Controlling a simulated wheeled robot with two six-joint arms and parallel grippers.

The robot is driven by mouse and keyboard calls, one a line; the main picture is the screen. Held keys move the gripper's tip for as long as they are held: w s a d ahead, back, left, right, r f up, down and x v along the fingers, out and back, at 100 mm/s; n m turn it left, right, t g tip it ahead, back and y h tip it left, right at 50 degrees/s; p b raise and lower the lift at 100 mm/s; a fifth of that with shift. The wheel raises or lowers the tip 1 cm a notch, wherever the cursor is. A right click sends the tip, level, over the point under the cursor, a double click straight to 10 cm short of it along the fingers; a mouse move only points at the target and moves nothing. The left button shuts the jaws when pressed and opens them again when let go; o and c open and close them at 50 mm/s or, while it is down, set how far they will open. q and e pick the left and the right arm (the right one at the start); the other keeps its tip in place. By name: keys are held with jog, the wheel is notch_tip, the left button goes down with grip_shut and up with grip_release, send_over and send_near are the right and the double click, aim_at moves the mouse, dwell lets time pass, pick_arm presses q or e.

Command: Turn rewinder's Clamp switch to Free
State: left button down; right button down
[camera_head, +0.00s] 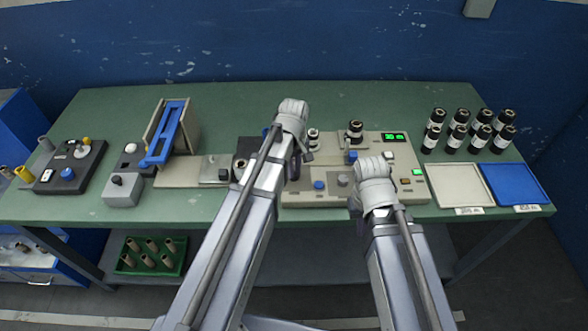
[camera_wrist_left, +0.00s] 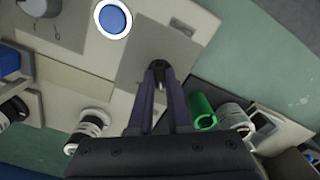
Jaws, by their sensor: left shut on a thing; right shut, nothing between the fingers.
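The rewinder is a beige machine (camera_head: 408,165) with green displays, at the middle right of the bench. In the left wrist view my left gripper (camera_wrist_left: 160,75) is shut on a small dark switch (camera_wrist_left: 160,64) on a grey plate of the machine. The fingers cover part of the switch, and no label or pointer position is readable. In the head view my left gripper (camera_head: 293,170) is over the machine's left front, and its arm hides the switch. My right gripper (camera_head: 359,220) is shut and empty at the machine's front edge, its fingertips mostly hidden.
A blue button (camera_wrist_left: 113,19) with a white ring is close to the held switch. Several black rolls (camera_head: 455,139) stand behind a white tray (camera_head: 459,186) and a blue tray (camera_head: 513,184).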

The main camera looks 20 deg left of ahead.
dwell(0.3)
pick_arm(q)
jog(key=c, duration=0.9)
grip_release()
jog(key=shift+o, duration=0.2)
jog(key=shift+r, duration=0.1)
notch_tip(320, 180, up, 8)
jog(key=p, duration=0.8)
jog(key=shift+f, duration=0.2)
